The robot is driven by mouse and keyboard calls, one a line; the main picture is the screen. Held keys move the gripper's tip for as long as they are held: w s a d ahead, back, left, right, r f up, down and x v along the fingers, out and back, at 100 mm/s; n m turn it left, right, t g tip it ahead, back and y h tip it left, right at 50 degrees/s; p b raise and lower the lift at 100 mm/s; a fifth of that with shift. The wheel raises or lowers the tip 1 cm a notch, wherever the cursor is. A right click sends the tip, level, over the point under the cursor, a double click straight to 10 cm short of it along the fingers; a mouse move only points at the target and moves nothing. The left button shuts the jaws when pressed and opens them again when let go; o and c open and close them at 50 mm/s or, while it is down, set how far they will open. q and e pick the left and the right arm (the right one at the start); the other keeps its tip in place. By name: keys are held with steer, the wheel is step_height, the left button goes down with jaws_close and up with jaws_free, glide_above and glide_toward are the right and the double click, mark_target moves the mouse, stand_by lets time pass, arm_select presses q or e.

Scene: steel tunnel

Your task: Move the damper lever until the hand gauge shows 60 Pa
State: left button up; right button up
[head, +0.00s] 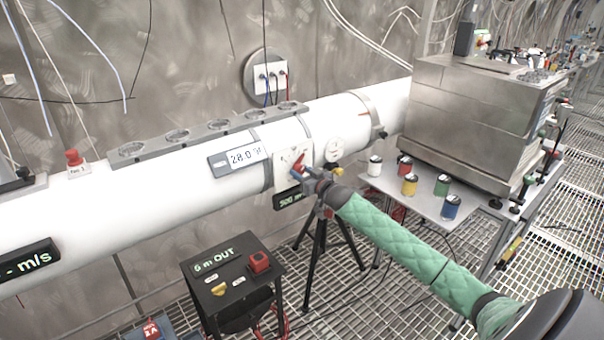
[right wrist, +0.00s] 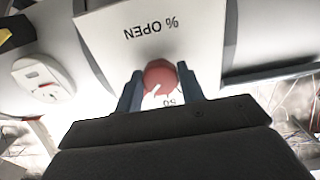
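The damper lever's red knob (head: 298,168) is on a white plate (head: 284,160) strapped to the white duct. In the right wrist view the knob (right wrist: 160,77) sits between the two blue-grey fingers of my right gripper (right wrist: 160,86), which touch it on both sides. The plate (right wrist: 110,32) there reads "% OPEN", with a "50" partly hidden. In the head view my right gripper (head: 304,174) reaches the lever from the lower right and hides part of it. The hand gauge (head: 239,157) on the duct seems to read 28.0 Pa. My left gripper is not in view.
A black tripod (head: 320,238) stands below the lever. A black box (head: 232,280) marked "OUT" with a red button stands at front. A side table (head: 416,196) holds several paint cans beside a large steel box (head: 465,125). The floor is metal grating.

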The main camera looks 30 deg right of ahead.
steer(key=shift+n, duration=2.3)
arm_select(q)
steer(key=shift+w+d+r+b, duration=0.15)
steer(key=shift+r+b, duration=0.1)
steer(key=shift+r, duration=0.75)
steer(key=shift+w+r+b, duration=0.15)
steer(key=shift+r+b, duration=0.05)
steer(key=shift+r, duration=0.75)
arm_select(e)
steer(key=shift+d+f+n, duration=0.1)
steer(key=shift+n, duration=1.4)
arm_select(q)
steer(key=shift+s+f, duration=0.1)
arm_select(e)
steer(key=o, duration=1)
steer(key=shift+c, duration=0.2)
steer(key=shift+s, duration=0.1)
